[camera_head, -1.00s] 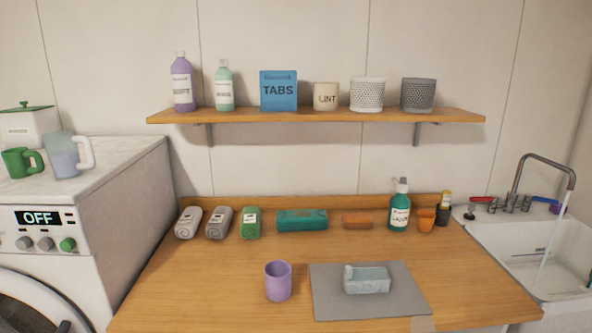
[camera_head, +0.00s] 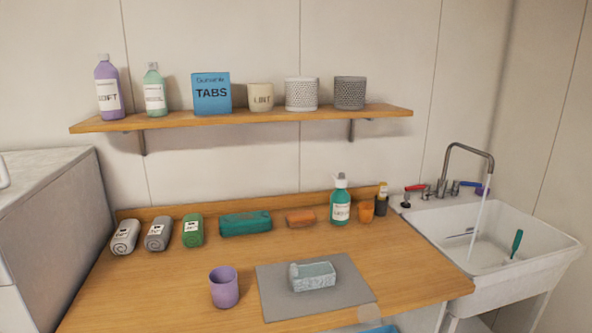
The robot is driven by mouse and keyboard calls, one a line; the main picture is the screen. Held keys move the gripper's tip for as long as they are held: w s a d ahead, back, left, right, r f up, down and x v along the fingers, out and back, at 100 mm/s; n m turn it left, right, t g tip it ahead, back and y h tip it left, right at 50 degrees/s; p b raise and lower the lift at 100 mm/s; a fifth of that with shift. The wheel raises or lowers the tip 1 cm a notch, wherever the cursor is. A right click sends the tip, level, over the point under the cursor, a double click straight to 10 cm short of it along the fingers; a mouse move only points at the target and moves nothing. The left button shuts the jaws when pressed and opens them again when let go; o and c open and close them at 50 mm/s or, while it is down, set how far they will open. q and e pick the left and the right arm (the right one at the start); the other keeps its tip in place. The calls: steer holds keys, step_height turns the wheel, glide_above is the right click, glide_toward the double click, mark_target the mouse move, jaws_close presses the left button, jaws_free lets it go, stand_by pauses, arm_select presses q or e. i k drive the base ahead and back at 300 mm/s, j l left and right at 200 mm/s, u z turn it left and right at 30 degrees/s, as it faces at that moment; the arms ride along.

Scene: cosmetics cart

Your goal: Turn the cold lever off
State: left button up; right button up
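The faucet (camera_head: 464,148) stands at the back of the white sink on the right, and a stream of water (camera_head: 479,222) runs from its spout into the basin. The blue cold lever (camera_head: 471,183) is on the right side of the tap, pointing right. The red lever (camera_head: 415,188) is on the left side, pointing left. Neither of my grippers shows in the head view, and nothing is touching either lever.
The white sink (camera_head: 556,240) adjoins the wooden counter (camera_head: 170,285). A green-handled tool (camera_head: 516,243) is in the basin. A teal bottle (camera_head: 340,203), an orange cup (camera_head: 366,211) and a dark bottle (camera_head: 381,202) stand left of the tap. A purple cup (camera_head: 224,288) stands nearer the front.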

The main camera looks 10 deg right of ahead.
mark_target(456, 183)
steer(key=z, duration=1.4)
steer(key=i+l+u, duration=0.4)
steer(key=i+l, duration=0.5)
steer(key=i, duration=0.1)
